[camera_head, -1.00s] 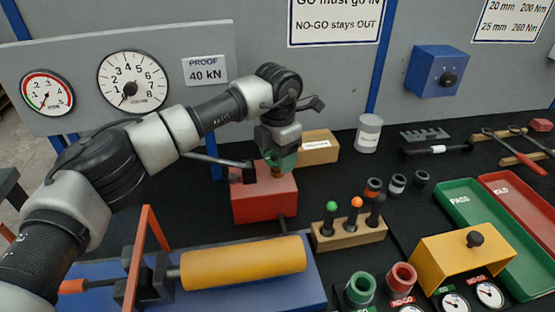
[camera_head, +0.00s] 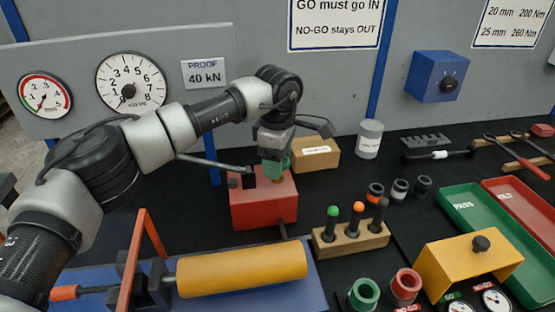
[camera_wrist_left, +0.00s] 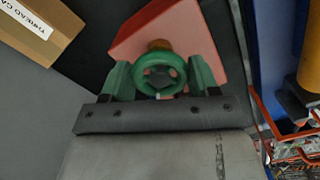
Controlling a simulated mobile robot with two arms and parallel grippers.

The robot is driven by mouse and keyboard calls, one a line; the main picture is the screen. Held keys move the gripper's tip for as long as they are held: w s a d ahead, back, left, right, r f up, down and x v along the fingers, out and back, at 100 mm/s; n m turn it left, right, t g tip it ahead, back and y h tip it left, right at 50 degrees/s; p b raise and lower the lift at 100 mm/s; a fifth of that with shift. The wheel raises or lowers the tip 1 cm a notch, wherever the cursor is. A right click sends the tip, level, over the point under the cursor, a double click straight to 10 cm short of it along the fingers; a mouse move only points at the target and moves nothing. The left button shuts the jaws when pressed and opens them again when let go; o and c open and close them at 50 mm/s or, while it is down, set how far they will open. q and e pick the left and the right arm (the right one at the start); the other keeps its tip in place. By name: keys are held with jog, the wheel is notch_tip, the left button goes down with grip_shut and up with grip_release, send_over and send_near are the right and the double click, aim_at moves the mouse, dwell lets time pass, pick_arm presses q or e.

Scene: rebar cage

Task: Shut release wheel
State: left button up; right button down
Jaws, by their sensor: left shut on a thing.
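The release wheel is a small green handwheel with spokes (camera_wrist_left: 160,75), on a brass-coloured stem above a red block (camera_head: 262,207). The red block also shows in the left wrist view (camera_wrist_left: 166,30). My left gripper (camera_head: 274,168) points down over the block in the head view. In the left wrist view its two green fingers (camera_wrist_left: 160,80) stand on either side of the wheel and are shut on its rim. In the head view the gripper mostly hides the wheel. My right gripper is in neither view.
A yellow cylinder (camera_head: 242,270) on a blue base lies in front of the red block. A plug stand (camera_head: 350,240) is to its right, and a cardboard box (camera_head: 318,155) stands behind. A pressure gauge (camera_head: 45,92) and a load gauge (camera_head: 131,82) are on the back panel.

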pick_arm(q)
jog(key=m, duration=0.5)
jog(key=shift+r+m, duration=0.15)
jog(key=shift+m, duration=0.15)
jog(key=shift+w+m, duration=0.1)
jog(key=shift+m, duration=2.1)
jog(key=o, duration=0.9)
notch_tip(320, 180, up, 11)
jog(key=shift+f, duration=0.15)
